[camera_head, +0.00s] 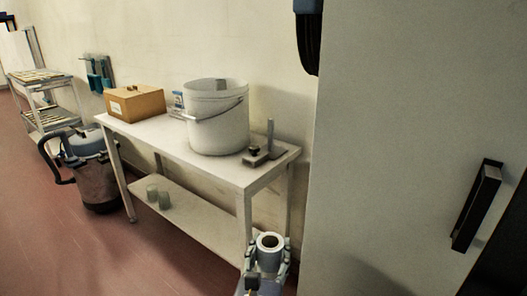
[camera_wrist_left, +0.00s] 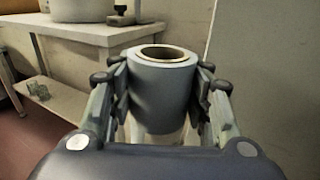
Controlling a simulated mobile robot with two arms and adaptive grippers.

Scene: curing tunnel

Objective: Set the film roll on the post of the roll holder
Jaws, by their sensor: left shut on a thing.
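My left gripper (camera_head: 268,260) is at the bottom of the head view, in front of the table and to the right of its middle. It is shut on the film roll (camera_head: 270,242), a pale roll with a round open core, held upright. In the left wrist view the fingers clasp the roll (camera_wrist_left: 163,90) from both sides. The roll holder (camera_head: 264,157), a dark base with a thin upright post, stands on the right end of the table. The roll is apart from it, nearer to me. My right gripper is not in view.
The white table (camera_head: 222,170) carries a white bucket (camera_head: 217,125) and a cardboard box (camera_head: 135,103). Its lower shelf holds greenish cups (camera_head: 158,195). A large pale cabinet (camera_head: 400,130) closes off the right. A vacuum cleaner (camera_head: 92,170) stands on the floor at left.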

